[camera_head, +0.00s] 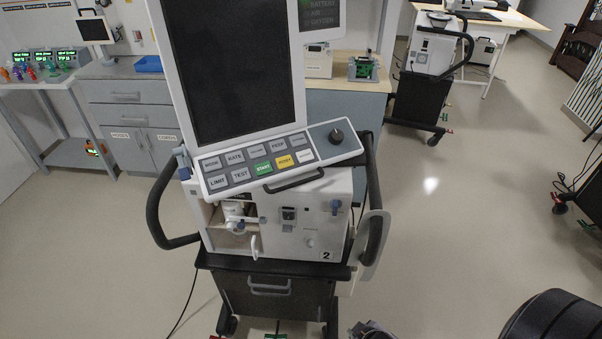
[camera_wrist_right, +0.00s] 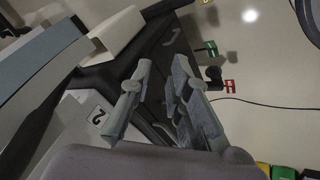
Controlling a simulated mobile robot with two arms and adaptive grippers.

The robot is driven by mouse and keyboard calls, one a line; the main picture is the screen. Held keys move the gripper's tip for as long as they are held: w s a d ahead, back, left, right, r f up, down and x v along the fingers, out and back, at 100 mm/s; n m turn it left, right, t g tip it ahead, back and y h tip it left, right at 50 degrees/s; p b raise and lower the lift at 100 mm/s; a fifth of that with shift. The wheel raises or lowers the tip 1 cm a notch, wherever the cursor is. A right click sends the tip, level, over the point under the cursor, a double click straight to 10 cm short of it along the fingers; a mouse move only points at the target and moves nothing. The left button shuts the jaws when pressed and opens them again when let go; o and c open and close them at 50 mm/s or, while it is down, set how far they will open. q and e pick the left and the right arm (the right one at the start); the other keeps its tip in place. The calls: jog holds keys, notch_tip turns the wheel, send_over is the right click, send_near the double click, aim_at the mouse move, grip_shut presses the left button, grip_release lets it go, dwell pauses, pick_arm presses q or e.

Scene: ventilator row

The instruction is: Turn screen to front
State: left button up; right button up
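The screen (camera_head: 235,70) is a large dark panel in a white frame on top of the ventilator (camera_head: 285,225) marked 2, and its top is cut off. Below it is a keypad strip (camera_head: 262,161) with a knob and a black handle (camera_head: 293,182). The screen sits at an angle to the ventilator's front; its lower edge rises toward the right. My right gripper (camera_wrist_right: 163,70) is open and empty in the wrist view, near the black cart and the body marked 2. Only a bit of it shows at the bottom edge of the head view (camera_head: 373,329). My left gripper is not in view.
Black side rails (camera_head: 168,205) flank the ventilator. A counter with drawers (camera_head: 125,105) stands behind on the left. Another ventilator (camera_head: 425,75) stands at the back right. The floor (camera_head: 470,200) to the right is largely clear. A cable lies on the floor at left.

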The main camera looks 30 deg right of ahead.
jog(key=w+d+r+n+t+p, duration=0.1)
jog(key=w+r+t, duration=0.1)
jog(key=r, duration=0.7)
jog(key=w+d+r+n+t+h+p, duration=0.1)
jog(key=w+d+r+n+t, duration=0.1)
jog(key=r, duration=0.7)
jog(key=w+d+r+n+t+p, duration=0.1)
jog(key=w+r, duration=0.3)
jog(key=r, duration=0.5)
jog(key=shift+w+d+r+n+t, duration=0.1)
jog(key=shift+d+r+n+t, duration=0.3)
jog(key=shift+t, duration=0.5)
notch_tip(320, 180, up, 4)
jog(key=w+r+n+t+y, duration=0.1)
jog(key=w+n+t+y, duration=0.1)
jog(key=n+t, duration=0.15)
jog(key=n+y+p, duration=0.5)
jog(key=n, duration=0.3)
send_near(299, 184)
jog(key=shift+g, duration=0.25)
jog(key=x, duration=0.9)
jog(key=shift+w+r, duration=0.15)
grip_shut()
